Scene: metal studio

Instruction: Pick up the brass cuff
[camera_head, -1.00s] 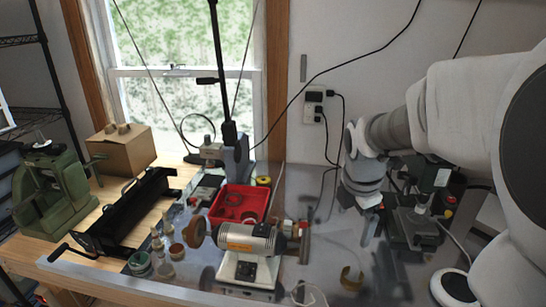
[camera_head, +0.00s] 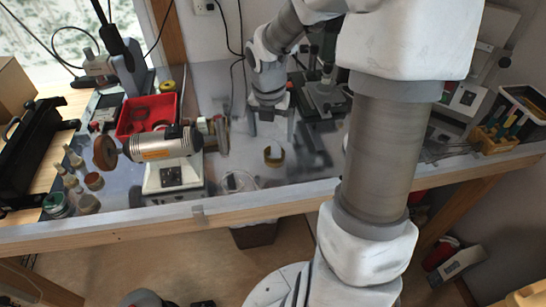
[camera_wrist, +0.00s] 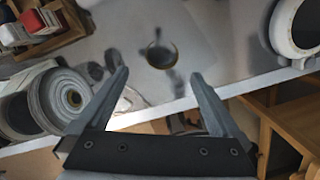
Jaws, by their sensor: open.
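The brass cuff (camera_head: 274,160) is a small, open, curved band standing on the grey bench top, near its front edge, right of the bench motor. In the wrist view the cuff (camera_wrist: 152,61) lies on the grey surface beyond my fingertips, roughly centred between them. My gripper (camera_head: 272,126) is open and empty, with its fingers pointing down above the bench behind the cuff in the head view. Both fingers also show in the wrist view (camera_wrist: 159,75), spread wide and apart from the cuff.
The bench motor (camera_head: 165,147) with its polishing wheel stands left of the cuff. A clear container (camera_head: 238,182) is close to the cuff's left front. A red tray (camera_head: 147,116) lies farther back left. Dark machinery (camera_head: 325,95) stands behind right. A wooden tool holder (camera_head: 495,143) is at far right.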

